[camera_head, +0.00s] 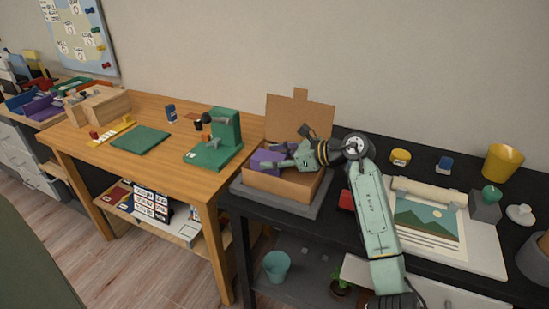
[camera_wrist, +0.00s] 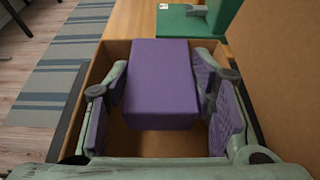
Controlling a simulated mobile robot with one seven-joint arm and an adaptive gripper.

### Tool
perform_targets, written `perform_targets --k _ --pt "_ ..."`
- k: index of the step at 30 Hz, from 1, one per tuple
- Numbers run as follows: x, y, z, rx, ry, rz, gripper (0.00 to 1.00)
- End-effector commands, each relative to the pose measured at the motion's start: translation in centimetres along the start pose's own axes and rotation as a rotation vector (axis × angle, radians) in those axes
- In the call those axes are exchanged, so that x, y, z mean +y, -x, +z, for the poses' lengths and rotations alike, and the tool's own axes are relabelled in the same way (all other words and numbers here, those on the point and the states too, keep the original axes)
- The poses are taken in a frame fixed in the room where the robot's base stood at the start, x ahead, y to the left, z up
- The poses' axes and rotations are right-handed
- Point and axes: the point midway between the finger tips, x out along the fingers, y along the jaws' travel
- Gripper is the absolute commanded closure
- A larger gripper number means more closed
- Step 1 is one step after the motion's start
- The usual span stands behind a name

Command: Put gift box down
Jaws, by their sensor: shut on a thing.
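The gift box is a plain purple box (camera_wrist: 160,85). In the wrist view it sits between the two fingers of my gripper (camera_wrist: 155,95), which is shut on it. In the head view the purple box (camera_head: 266,160) is at the left part of an open cardboard carton (camera_head: 290,190), and my gripper (camera_head: 285,160) reaches to it from the right. The box is within the carton's walls or just above them; I cannot tell whether it touches the carton's floor. Part of the bare floor shows in the wrist view below the box.
The carton's lid (camera_head: 300,112) stands open at the back. The carton rests on a grey mat (camera_head: 240,187) on a black table (camera_head: 335,230). A green stand (camera_head: 222,140) is on the wooden table (camera_head: 180,165) to the left. A picture sheet (camera_head: 432,225) lies right of my arm.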

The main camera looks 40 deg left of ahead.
Motion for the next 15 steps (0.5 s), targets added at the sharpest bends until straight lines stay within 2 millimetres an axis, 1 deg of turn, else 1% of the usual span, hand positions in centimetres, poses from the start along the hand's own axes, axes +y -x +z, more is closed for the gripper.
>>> perform_targets --k 9,13,14,15 --pt "-0.01 -0.33 -0.87 0.000 0.001 -0.001 0.82" --pt "0.01 -0.34 -0.86 0.000 0.000 0.000 0.82" --pt "0.01 -0.36 -0.91 0.001 -0.001 0.000 0.50" --pt "0.01 -0.37 -0.93 0.001 -0.001 0.000 0.47"
